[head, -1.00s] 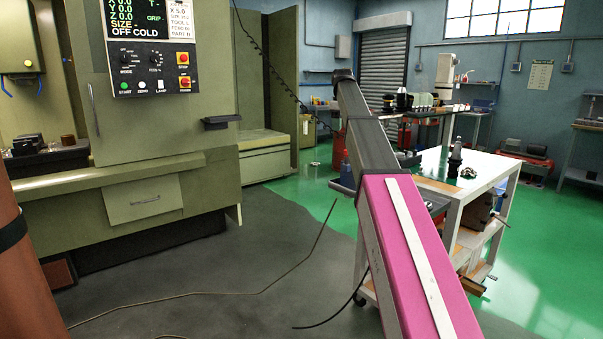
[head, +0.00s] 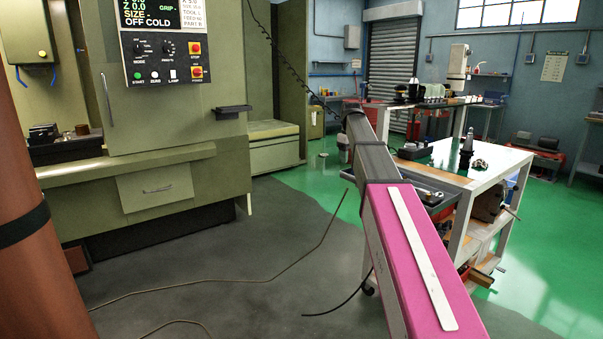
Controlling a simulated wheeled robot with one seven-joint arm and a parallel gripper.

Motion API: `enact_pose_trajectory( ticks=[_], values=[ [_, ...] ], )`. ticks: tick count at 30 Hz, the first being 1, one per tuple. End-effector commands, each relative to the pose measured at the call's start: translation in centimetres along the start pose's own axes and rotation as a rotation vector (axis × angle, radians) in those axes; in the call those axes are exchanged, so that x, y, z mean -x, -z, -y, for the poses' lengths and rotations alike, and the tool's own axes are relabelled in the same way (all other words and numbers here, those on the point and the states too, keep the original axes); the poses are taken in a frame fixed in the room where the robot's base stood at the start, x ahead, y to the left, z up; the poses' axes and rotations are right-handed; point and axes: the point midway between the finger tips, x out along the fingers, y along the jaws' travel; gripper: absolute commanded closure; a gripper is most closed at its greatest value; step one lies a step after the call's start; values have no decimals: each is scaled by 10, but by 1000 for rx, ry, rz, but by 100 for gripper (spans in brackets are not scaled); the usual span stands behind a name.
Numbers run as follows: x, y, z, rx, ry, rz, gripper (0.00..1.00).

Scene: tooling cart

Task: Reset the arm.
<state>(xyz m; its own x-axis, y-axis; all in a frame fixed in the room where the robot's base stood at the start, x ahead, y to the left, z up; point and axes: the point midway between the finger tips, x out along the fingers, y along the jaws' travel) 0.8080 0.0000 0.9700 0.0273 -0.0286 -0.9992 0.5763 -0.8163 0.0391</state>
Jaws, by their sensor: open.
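My arm shows in the head view as a pink link with a white strip, then a dark grey link reaching up and away from the bottom right. My gripper cannot be made out; the far end of the arm shows no fingers. The tooling cart (head: 497,172) stands to the right of the arm, its near left part hidden behind the arm. A dark tool holder (head: 466,148) stands upright on its top, with a small metal part (head: 480,164) beside it.
A green machine (head: 165,190) with a control panel (head: 162,45) fills the left. A dark cable (head: 300,260) lies on the grey floor. A workbench (head: 440,106) stands behind the cart. Green floor is open at the right.

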Motion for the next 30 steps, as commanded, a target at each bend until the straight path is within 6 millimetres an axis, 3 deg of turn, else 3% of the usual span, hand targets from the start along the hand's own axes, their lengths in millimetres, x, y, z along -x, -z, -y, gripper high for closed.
enact_pose_trajectory(
  ticks=[1, 6, 15, 24, 30],
  values=[
    [-26, -13, 10, -20, 4, 4, 43],
    [-106, -44, 34, -111, 10, 5, 43],
    [-226, -110, 85, -274, 18, 6, 43],
    [-320, -189, 145, -439, 27, 11, 43],
    [-363, -241, 183, -541, 32, 13, 43]
  ],
)
